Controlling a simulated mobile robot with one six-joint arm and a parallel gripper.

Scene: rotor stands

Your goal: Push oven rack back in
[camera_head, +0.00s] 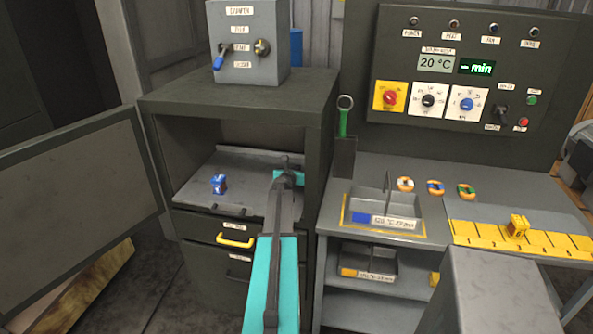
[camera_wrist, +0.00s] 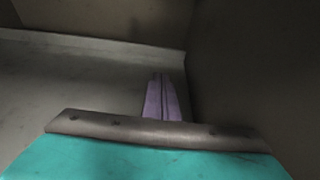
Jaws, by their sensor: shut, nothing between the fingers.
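The oven is a dark cabinet (camera_head: 325,115) with its door (camera_head: 75,185) swung open to the left. Its grey rack (camera_head: 245,195) lies low in the opening and carries a small blue block (camera_head: 219,184) on its left part. How far the rack sticks out is hard to tell. My arm reaches into the right side of the opening. My gripper (camera_wrist: 160,82) shows in the wrist view as two purple fingers pressed together and empty, over the right part of the rack (camera_wrist: 70,90). The fingertips are hidden in the head view. Whether they touch the rack is unclear.
A drawer with a yellow handle (camera_head: 235,241) is below the rack. The oven's side wall (camera_wrist: 240,70) is close on the gripper's right. A grey control box (camera_head: 247,45) stands on top. A bench with a divided tray (camera_head: 372,205) and a yellow strip (camera_head: 480,236) is to the right.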

